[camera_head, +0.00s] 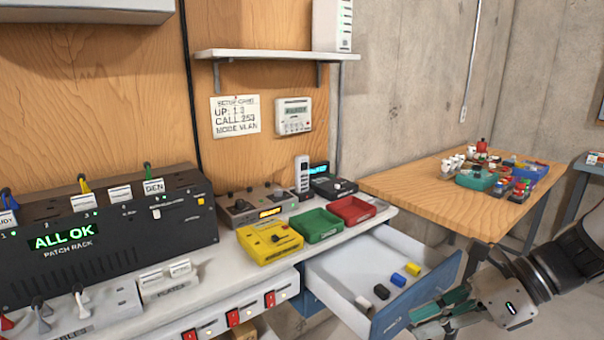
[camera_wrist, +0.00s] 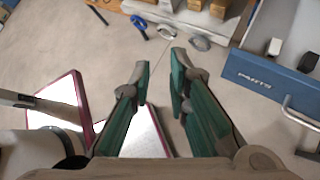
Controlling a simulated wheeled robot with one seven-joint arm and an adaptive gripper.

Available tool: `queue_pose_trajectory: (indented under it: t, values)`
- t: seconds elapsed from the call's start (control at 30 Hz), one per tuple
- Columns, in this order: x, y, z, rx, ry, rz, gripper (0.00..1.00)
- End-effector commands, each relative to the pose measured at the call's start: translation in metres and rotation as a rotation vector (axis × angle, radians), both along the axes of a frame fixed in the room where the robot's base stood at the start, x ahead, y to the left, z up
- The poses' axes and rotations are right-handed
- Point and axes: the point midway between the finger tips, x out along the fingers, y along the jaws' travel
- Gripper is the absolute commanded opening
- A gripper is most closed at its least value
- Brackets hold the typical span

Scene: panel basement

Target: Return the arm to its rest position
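My gripper (camera_head: 432,312) is at the lower right of the head view, beside the front of the open drawer (camera_head: 345,245) and apart from the workbench. In the wrist view my gripper (camera_wrist: 160,72) shows two green fingers with a clear gap between them and nothing held. The camera there looks down on the floor, with the blue drawer front (camera_wrist: 275,85) marked PARTS to the right of the fingers. My arm comes in from the right edge of the head view.
The drawer holds small blue, yellow, dark and white pieces. Yellow (camera_head: 270,243), green (camera_head: 316,225) and red (camera_head: 351,211) trays stand on the bench by the patch rack (camera_head: 110,240). A wooden table (camera_head: 430,188) with bins stands behind.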

Motion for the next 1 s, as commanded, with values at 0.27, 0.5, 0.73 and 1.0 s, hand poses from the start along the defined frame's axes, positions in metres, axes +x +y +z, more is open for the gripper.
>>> queue_pose_trajectory:
  t: [0.27,0.5,0.73,1.0]
  values:
    - [-0.068,0.029,0.04,-0.378,-0.39,0.63,0.17]
    - [-0.112,0.025,0.069,-0.685,-0.707,1.184,0.17]
    - [-0.135,0.012,0.096,-0.944,-0.932,1.639,0.17]
    - [-0.142,0.005,0.109,-1.063,-1.011,1.841,0.17]
